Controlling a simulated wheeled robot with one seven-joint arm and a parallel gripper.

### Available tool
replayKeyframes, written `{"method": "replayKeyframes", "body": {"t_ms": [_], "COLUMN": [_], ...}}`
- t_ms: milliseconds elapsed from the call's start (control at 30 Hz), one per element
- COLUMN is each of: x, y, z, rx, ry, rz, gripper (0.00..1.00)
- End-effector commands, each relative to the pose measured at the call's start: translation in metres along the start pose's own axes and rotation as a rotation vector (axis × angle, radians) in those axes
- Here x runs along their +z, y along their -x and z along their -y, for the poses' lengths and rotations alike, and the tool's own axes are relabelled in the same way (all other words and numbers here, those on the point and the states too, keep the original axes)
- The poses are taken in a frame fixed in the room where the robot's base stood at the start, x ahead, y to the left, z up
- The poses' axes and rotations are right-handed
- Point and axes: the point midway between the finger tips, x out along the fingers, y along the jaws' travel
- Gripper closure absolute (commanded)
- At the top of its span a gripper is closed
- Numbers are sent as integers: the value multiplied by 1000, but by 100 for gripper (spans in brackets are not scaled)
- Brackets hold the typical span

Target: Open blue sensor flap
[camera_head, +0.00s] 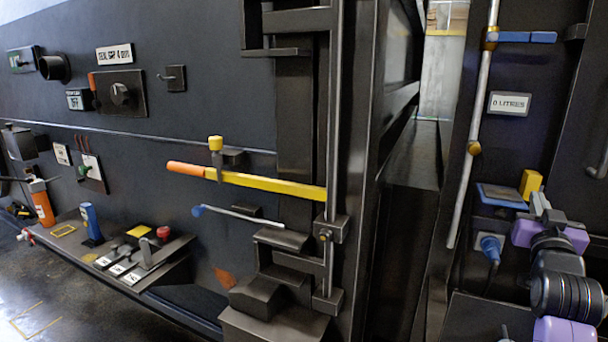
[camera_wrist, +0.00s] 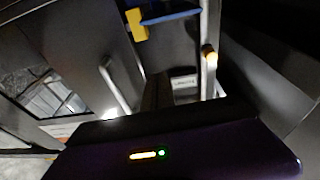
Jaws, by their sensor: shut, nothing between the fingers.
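The blue sensor flap (camera_head: 500,195) is a flat blue-edged plate with a grey face on the dark panel at the right of the head view. It appears as a thin blue strip at the top of the wrist view (camera_wrist: 172,17). A yellow block (camera_head: 530,184) stands at its right end and also shows in the wrist view (camera_wrist: 137,25). My gripper (camera_head: 538,203) is shut and empty, just below the yellow block and right of the flap. Whether its tips touch either is unclear. The flap's hinge and underside are not clear.
A blue plug with a cable (camera_head: 490,247) sits below the flap. A long grey rod (camera_head: 472,150) runs down to its left. A "0 LITRES" label (camera_head: 510,104) and a blue lever (camera_head: 520,37) are above. A yellow bar with an orange end (camera_head: 265,184) crosses the left machine.

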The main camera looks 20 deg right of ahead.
Motion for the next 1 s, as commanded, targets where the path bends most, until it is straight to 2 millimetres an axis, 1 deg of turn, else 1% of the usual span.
{"method": "replayKeyframes", "body": {"t_ms": [33, 167, 267, 367, 467, 500, 567, 600, 667, 700, 767, 800, 833, 867, 900, 967, 1000], "x": [12, 20, 32, 47, 64, 70, 79, 84, 91, 96, 101, 105, 107, 109, 111, 114, 115], "y": [14, 43, 71, 105, 147, 165, 191, 209, 236, 253, 280, 297, 310, 323, 340, 366, 382], "z": [8, 28, 44, 62, 80, 86, 95, 100, 106, 110, 114, 116, 118, 119, 119, 120, 120], "rx": [-22, -73, -117, -170, -232, -256, -294, -319, -355, -378, -414, -437, -455, -472, -493, -526, -547], "ry": [7, 13, 17, 21, 19, 19, 16, 13, 8, 5, -1, -4, -8, -11, -16, -22, -26], "rz": [-9, -51, -70, -80, -83, -82, -78, -74, -66, -59, -46, -37, -29, -21, -9, 12, 26], "gripper": [100, 100, 100, 100, 100, 100, 100, 100, 100, 100, 100, 100, 100, 100, 100, 100, 100]}}
